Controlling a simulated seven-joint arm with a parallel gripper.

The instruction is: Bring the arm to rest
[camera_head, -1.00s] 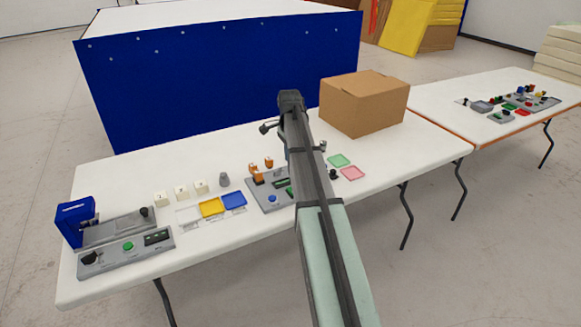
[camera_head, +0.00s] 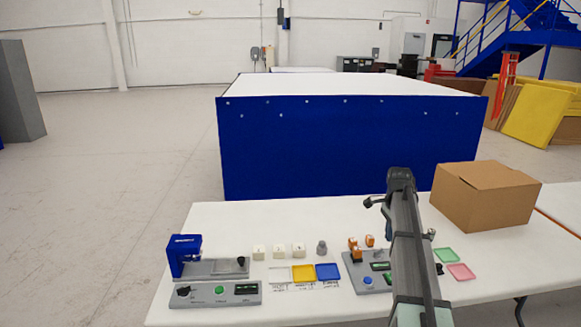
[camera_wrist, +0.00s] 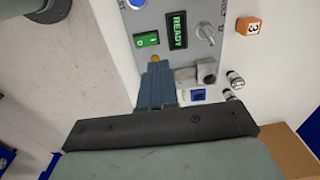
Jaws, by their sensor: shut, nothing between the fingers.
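My arm (camera_head: 408,240) reaches from the bottom of the head view up over the table, above the right side of a grey control panel (camera_head: 353,276). My gripper (camera_wrist: 157,82) shows in the wrist view with its blue-grey fingers together and nothing between them. The fingers overlap the panel in that view; whether they touch it I cannot tell. The panel shows a lit READY display (camera_wrist: 177,30), a green switch (camera_wrist: 147,40) and a knob (camera_wrist: 207,33). In the head view the arm hides the fingertips and part of the panel.
A blue press (camera_head: 186,252) stands at the table's left. White cubes (camera_head: 279,251), a grey weight (camera_head: 321,247), yellow (camera_head: 303,274) and blue (camera_head: 328,271) trays lie mid-table. Orange cubes (camera_head: 354,242) are left of my arm. A cardboard box (camera_head: 487,197), green and pink (camera_head: 461,271) trays are right.

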